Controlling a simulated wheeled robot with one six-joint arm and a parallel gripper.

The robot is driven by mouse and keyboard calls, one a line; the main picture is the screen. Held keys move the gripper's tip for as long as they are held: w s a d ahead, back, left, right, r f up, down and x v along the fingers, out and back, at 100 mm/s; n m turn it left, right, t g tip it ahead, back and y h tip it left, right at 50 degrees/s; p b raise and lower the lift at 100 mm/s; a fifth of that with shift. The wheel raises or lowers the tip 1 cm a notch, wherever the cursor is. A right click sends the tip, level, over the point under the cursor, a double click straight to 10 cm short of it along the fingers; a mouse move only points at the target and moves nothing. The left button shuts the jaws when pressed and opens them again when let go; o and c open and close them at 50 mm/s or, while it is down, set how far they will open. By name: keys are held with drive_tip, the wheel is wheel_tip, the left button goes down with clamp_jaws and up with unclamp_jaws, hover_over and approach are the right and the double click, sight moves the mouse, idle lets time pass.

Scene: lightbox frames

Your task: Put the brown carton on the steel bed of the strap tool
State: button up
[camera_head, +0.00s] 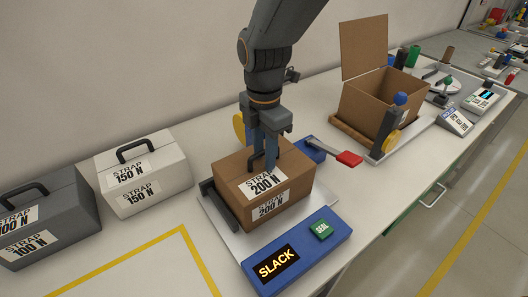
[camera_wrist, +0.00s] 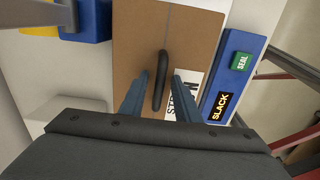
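The brown carton (camera_head: 232,168), labelled STRAP 200 N, sits upright on the steel bed (camera_head: 222,228) of the strap tool. The tool's blue panel (camera_head: 318,250) shows SLACK beside a green SEAL button (camera_head: 321,229). My gripper (camera_head: 264,163) is above the carton with its fingers down around the dark handle. In the wrist view, the handle (camera_wrist: 160,80) stands between the two fingers, with a visible gap on each side. The carton top (camera_wrist: 140,50) also shows there. The gripper is open and holds nothing. The bed under the carton is hidden.
A white case (camera_head: 145,172) marked 150 N and a grey case (camera_head: 50,218) marked 100 N stand at left. A red-tipped lever (camera_head: 348,158) juts out right of the carton. An open cardboard box (camera_head: 375,105) stands further right. Yellow-taped bench area at front left is clear.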

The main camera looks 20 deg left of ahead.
drive_tip(key=shift+r, duration=0.1)
wheel_tip(320, 180, up, 12)
drive_tip(key=b, duration=0.3)
idle(0.3)
drive_tip(key=w+d+f+m, duration=0.2)
drive_tip(key=d+f+m, duration=0.2)
drive_tip(key=d+m, duration=0.3)
drive_tip(key=w+d+f+m, duration=0.2)
drive_tip(key=d+f+m, duration=0.25)
drive_tip(key=d, duration=0.45)
drive_tip(key=s+d+f+m, duration=0.3)
drive_tip(key=d+m, duration=0.5)
drive_tip(key=s+d+f+m+t, duration=0.1)
drive_tip(key=s+d+f+m, duration=0.2)
drive_tip(key=d+m, duration=0.5)
drive_tip(key=shift+s+d+f+m, duration=0.35)
drive_tip(key=shift+d+f, duration=0.25)
drive_tip(key=shift+d, duration=0.1)
